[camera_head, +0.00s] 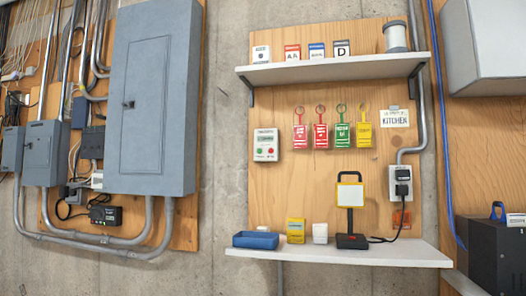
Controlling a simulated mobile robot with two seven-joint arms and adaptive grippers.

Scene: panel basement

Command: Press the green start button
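A small white control box (265,145) is mounted on the wooden panel, left of the hanging tags. Near its lower edge it has a green button (259,151) on the left and a red button (271,151) on the right. A small dark label or display is at its top, too small to read. Nothing covers the box. Neither of my grippers shows in the head view.
A lower shelf (400,254) holds a blue tray (255,240), a yellow box (296,230) and a work lamp (350,204). An upper shelf (335,72) juts out above the control box. Several tags hang right of it. A grey electrical cabinet (152,100) stands out at left.

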